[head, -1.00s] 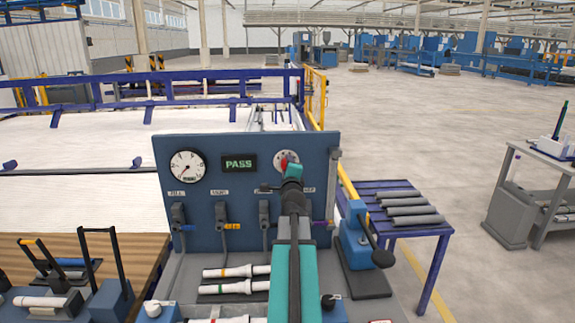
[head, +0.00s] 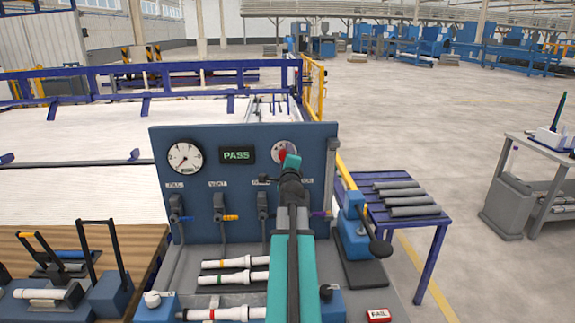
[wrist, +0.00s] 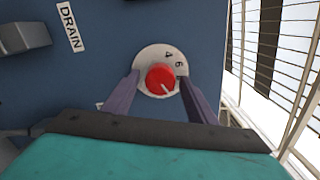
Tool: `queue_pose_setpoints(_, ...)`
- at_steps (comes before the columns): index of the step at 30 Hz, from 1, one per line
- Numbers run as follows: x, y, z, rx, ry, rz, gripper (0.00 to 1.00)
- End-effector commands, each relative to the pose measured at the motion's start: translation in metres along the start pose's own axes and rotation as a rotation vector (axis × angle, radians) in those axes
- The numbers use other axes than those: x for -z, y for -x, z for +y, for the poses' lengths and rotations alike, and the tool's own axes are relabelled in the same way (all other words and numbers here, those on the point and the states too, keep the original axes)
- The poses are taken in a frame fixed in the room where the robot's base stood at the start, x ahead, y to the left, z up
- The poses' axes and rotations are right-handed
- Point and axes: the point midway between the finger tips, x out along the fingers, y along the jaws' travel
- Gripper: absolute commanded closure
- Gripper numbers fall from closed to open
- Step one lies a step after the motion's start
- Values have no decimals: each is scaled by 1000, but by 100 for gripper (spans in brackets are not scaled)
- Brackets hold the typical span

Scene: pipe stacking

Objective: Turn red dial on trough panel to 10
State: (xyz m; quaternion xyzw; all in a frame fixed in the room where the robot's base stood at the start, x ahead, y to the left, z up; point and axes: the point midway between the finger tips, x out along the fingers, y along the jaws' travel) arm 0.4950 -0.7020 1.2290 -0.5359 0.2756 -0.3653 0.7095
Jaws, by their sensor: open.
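The red dial (wrist: 161,79) is a round knob on a white scale plate on the blue panel (head: 200,140). In the wrist view the digits 4 and 6 show on the plate, and a white line on the knob points to the lower right. In the head view my arm partly covers the dial (head: 283,153). My gripper (wrist: 159,82) is open, with one finger on each side of the knob. A gap shows between the knob and each finger. The plate's lower part is hidden by my gripper. My gripper also shows in the head view (head: 290,163).
The panel carries a white gauge (head: 185,157), a green PASS display (head: 237,155) and lever valves (head: 219,208) below. White pipes (head: 235,278) lie in front. A blue lever press (head: 355,235) stands to the right. A DRAIN label (wrist: 71,27) is near the dial.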

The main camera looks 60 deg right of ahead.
Motion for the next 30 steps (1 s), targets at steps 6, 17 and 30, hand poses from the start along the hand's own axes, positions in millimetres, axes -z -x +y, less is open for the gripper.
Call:
queue_pose_setpoints(6,0,10,0,0,0,0,48)
queue_pose_setpoints(17,0,42,0,1,1,0,48)
queue_pose_setpoints(30,-1,59,3,1,1,-9,48)
